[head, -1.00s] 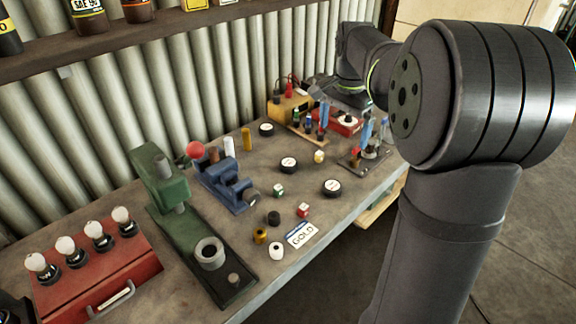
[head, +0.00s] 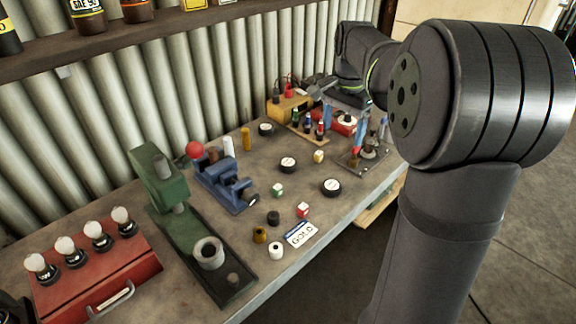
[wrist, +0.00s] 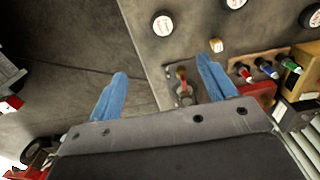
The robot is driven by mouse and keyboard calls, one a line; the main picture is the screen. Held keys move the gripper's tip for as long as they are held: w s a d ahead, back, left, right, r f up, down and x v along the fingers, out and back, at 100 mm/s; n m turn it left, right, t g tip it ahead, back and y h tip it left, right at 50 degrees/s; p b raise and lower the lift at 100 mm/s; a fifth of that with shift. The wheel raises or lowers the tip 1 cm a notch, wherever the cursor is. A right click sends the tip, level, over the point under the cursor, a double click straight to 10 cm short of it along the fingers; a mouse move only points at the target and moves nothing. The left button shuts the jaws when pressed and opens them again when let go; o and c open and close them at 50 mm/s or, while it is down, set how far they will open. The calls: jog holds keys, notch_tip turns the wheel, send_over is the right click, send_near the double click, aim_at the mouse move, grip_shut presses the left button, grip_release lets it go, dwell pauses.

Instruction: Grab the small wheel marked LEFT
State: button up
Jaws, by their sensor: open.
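Three small black wheels with pale tops lie on the bench: a back one (head: 266,129), a middle one (head: 288,165) and a front one (head: 332,187). Their markings are too small to read in the head view, so I cannot tell which says LEFT. In the wrist view, one wheel (wrist: 163,23) lies beyond the fingertips near the bench edge, and two others (wrist: 235,3) (wrist: 312,15) are cut by the frame. My gripper (wrist: 162,68) is open and empty, its blue fingers apart. In the head view, it hangs over the right end of the bench.
A rack of coloured-capped items (head: 308,127) and a metal plate with upright parts (wrist: 182,85) stand near my gripper. A yellow box (head: 290,105) is behind.

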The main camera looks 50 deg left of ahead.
jog(key=s+a+f+m+g+y, duration=0.2)
jog(key=s+a+f+m+y, duration=0.15)
jog(key=s+y, duration=0.25)
jog(key=s+a+f+m+g+y, duration=0.2)
jog(key=s+a+m+y, duration=0.3)
jog(key=s+y, duration=0.15)
notch_tip(320, 180, down, 2)
jog(key=w+d+f+m+t+y, duration=0.1)
jog(key=w+d+m+t+y, duration=0.1)
jog(key=m+t, duration=0.3)
jog(key=m+t+h, duration=0.2)
jog(key=m+t, duration=0.2)
jog(key=m, duration=0.5)
send_near(291, 165)
jog(key=shift+n, duration=0.25)
jog(key=x, duration=0.4)
jog(key=shift+w+a+r, duration=0.15)
jog(key=shift+w+a, duration=0.1)
jog(key=shift+s+f+x, duration=0.15)
jog(key=shift+x, duration=1.3)
jog(key=shift+s+f+x, duration=0.1)
jog(key=shift+f+x, duration=0.05)
jog(key=shift+x, duration=1.3)
jog(key=c, duration=1.1)
